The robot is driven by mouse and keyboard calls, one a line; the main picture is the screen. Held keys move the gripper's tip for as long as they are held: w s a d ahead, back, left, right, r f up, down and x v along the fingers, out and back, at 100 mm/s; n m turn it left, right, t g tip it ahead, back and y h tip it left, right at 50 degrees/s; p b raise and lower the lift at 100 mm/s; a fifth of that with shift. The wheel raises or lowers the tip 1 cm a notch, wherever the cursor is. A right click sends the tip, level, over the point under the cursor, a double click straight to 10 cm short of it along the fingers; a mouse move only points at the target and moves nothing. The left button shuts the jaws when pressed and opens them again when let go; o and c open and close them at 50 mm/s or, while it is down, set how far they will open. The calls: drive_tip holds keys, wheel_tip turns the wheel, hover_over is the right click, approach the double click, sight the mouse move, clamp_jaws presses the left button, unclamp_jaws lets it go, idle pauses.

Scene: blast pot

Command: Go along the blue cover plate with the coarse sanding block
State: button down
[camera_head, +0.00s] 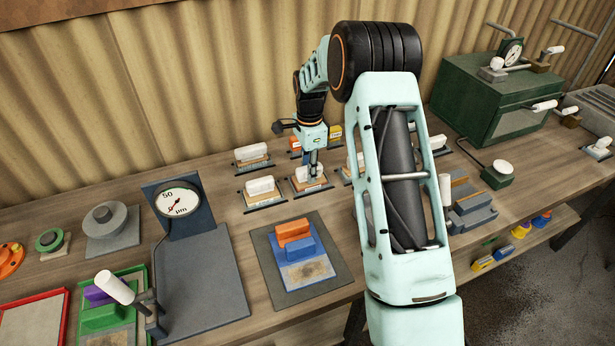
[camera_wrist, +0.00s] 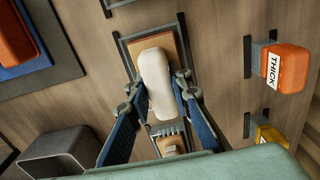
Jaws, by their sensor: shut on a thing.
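My gripper (camera_head: 312,168) points down over the middle of the bench. In the wrist view (camera_wrist: 162,95) its fingers are shut on the white handle of a block (camera_wrist: 155,72). The block has a tan-orange base and sits at a dark metal rack (camera_wrist: 126,62). I cannot read any grit mark on it, nor tell whether it is lifted. The blue cover plate (camera_head: 318,281), with a rough greyish-tan patch on its front part, lies on a dark mat (camera_head: 265,250) nearer the front. An orange block (camera_head: 294,231) and a blue block (camera_head: 300,249) stand at its back part.
Similar white-handled blocks stand in racks at the left (camera_head: 260,187) and behind (camera_head: 252,153). A dial gauge (camera_head: 178,202) stands left of the mat. An orange block marked THICK (camera_wrist: 286,68) and a yellow one (camera_wrist: 270,136) are right of my gripper. My arm hides part of the bench.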

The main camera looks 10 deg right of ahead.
drive_tip(key=shift+r+p, duration=1.3)
drive_tip(key=shift+r, duration=1.2)
